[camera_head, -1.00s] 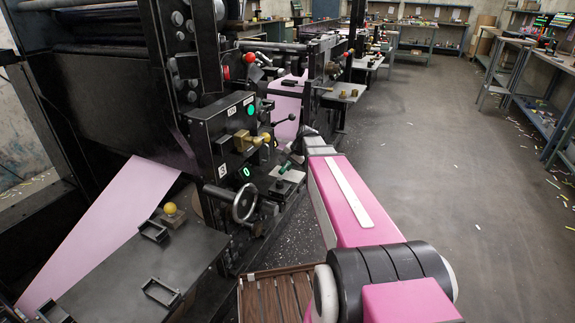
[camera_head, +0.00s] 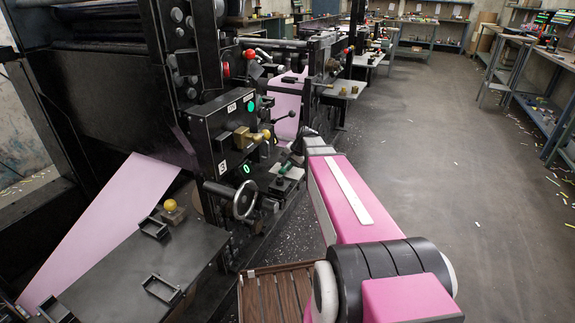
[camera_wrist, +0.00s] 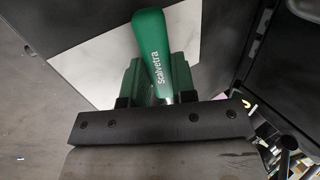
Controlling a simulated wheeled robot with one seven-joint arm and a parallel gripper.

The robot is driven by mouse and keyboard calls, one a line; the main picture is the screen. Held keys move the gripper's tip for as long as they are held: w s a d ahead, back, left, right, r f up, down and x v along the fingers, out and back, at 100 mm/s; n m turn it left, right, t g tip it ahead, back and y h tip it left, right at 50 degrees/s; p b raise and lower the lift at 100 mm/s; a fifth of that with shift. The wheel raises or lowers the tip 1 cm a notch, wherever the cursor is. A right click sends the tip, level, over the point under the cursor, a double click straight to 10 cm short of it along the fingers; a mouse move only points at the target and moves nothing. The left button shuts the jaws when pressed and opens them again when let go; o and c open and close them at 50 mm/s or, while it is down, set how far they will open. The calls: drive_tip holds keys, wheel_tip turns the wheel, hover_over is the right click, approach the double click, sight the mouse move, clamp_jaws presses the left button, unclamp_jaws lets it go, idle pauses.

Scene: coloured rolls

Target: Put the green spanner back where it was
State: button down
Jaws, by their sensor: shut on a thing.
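The green spanner (camera_wrist: 163,52), with white lettering on its handle, stands out from between the jaws of my gripper (camera_wrist: 160,88) in the wrist view. My gripper is shut on it. The spanner's lower end is hidden between the jaws and behind the black gripper body. A pale grey plate (camera_wrist: 92,62) lies behind the spanner in that view. In the head view the spanner (camera_head: 286,168) is a small green shape at the pale plate (camera_head: 281,185) on the machine's side. I cannot tell whether it touches the plate.
The black machine's handwheel (camera_head: 244,199) and its control box (camera_head: 222,133) with a brass knob stand left of my gripper. A slatted wooden platform (camera_head: 272,298) lies at the bottom. The floor (camera_head: 430,170) to the right is mostly clear, with scattered paper scraps.

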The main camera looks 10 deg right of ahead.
drive_tip(key=shift+f, duration=0.1)
drive_tip(key=c, duration=0.8)
unclamp_jaws()
drive_tip(key=shift+c, duration=0.2)
drive_tip(key=shift+s, duration=0.1)
drive_tip(key=v, duration=1)
drive_tip(key=shift+r, duration=0.45)
